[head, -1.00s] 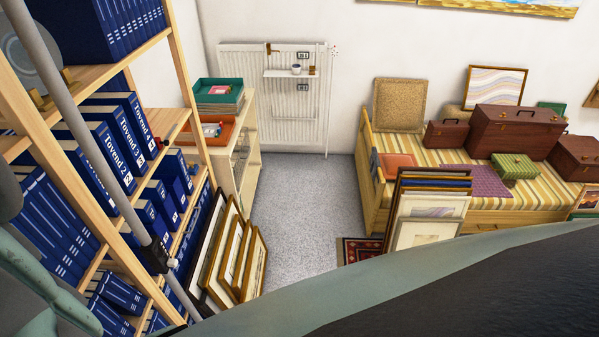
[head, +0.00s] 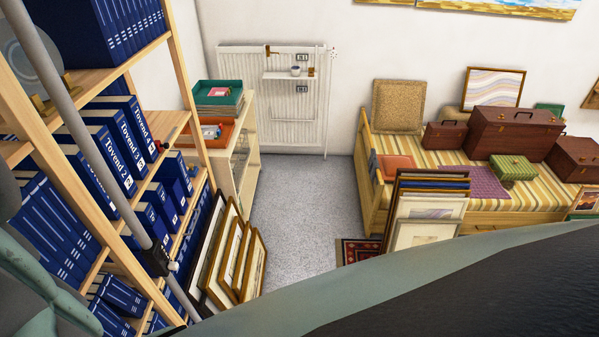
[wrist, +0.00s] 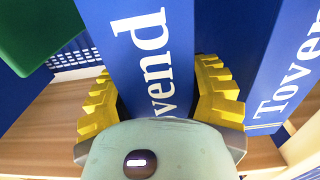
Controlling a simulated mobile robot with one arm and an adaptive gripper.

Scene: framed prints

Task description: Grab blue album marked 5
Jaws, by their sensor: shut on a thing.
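In the wrist view, my gripper (wrist: 158,95) has its yellow ridged fingers on both sides of a blue album (wrist: 125,35). Its white spine lettering shows "vend"; the rest, including any number, is hidden by my gripper's body. A second blue album (wrist: 268,85), lettered "Toven", stands to the right, just past the right finger. In the head view, blue Tovend albums (head: 113,165) stand on a shelf at left, with 2 and 3 legible. I cannot make out a 5 there, and my gripper is not clearly visible in that view.
The wooden shelf unit (head: 184,75) fills the left side, with more blue volumes (head: 42,215) below. A green object (wrist: 35,35) hangs close at the wrist view's upper left. Framed prints (head: 228,255) lean by the shelf. The grey floor (head: 305,200) is clear in the middle.

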